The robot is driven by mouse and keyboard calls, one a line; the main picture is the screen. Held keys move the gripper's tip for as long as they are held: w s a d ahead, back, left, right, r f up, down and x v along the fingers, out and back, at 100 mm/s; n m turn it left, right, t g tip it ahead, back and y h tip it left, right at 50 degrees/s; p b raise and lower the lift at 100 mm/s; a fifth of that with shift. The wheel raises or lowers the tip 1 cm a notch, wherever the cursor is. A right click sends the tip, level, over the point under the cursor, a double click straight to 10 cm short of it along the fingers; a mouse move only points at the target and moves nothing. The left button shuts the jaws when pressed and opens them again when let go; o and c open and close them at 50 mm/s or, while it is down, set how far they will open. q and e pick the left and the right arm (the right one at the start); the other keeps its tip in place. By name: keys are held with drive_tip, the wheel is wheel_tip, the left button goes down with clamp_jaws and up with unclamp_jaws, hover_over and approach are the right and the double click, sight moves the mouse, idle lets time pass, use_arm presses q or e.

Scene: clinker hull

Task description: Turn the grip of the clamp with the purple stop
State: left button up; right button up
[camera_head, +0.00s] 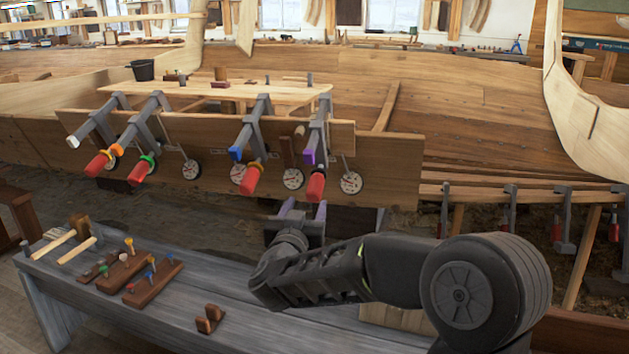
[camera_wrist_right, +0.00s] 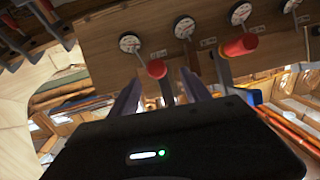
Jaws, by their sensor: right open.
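The clamp with the purple stop (camera_head: 309,157) is the rightmost of several grey clamps on the plank. Its red grip (camera_head: 316,187) hangs below the purple stop; in the right wrist view the red grip (camera_wrist_right: 156,69) shows beyond my fingers. My right gripper (camera_head: 303,211) is open and empty, just below and in front of this grip, with its fingers pointing up at it. In the right wrist view the grip appears between the two fingers (camera_wrist_right: 160,95), seemingly beyond their tips; whether they touch it cannot be told. My left gripper is not in view.
Round dials (camera_head: 350,183) hang along the plank (camera_head: 385,170). A grey bench (camera_head: 85,290) with a mallet and peg blocks stands at the lower left.

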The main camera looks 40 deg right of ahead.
sight(313, 196)
drive_tip(key=shift+s+d+r+g, duration=0.15)
drive_tip(key=shift+d+g, duration=0.05)
drive_tip(key=shift+g, duration=0.1)
drive_tip(key=b+x, duration=0.1)
drive_tip(key=x, duration=0.6)
drive_tip(key=shift+w+d, duration=0.3)
drive_tip(key=shift+w, duration=0.05)
clamp_jaws()
idle(0.4)
